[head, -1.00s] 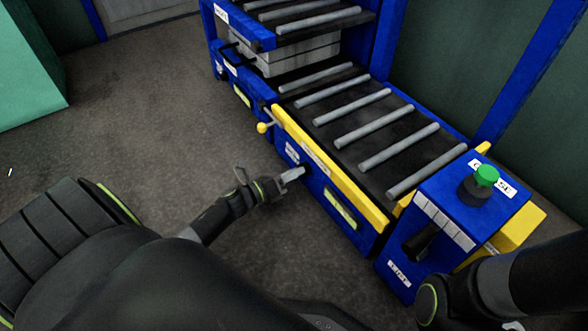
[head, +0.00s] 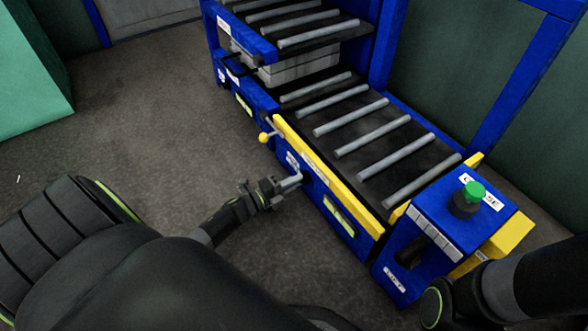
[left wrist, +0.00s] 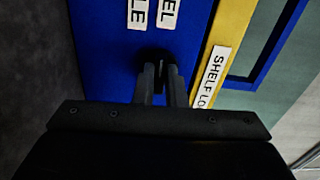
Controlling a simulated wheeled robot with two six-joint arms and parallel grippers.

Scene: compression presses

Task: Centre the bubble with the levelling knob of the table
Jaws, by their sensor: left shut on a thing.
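The roller table (head: 378,205) has a blue front panel with a yellow top rail. The dark round levelling knob (left wrist: 152,54) is on that panel, beside white labels in the left wrist view. My left gripper (head: 298,179) reaches the panel from the left; its fingers (left wrist: 160,78) are shut on the knob and hide much of it. A yellow-green level window (head: 338,214) sits on the panel to the right of the gripper. The bubble is too small to make out. My right arm enters at the lower right; its gripper is out of view.
A yellow-knobbed lever (head: 264,137) sticks out just above and left of my left gripper. A blue control box (head: 420,240) with a green button (head: 473,191) stands at the table's right end. The grey floor (head: 150,130) to the left is clear.

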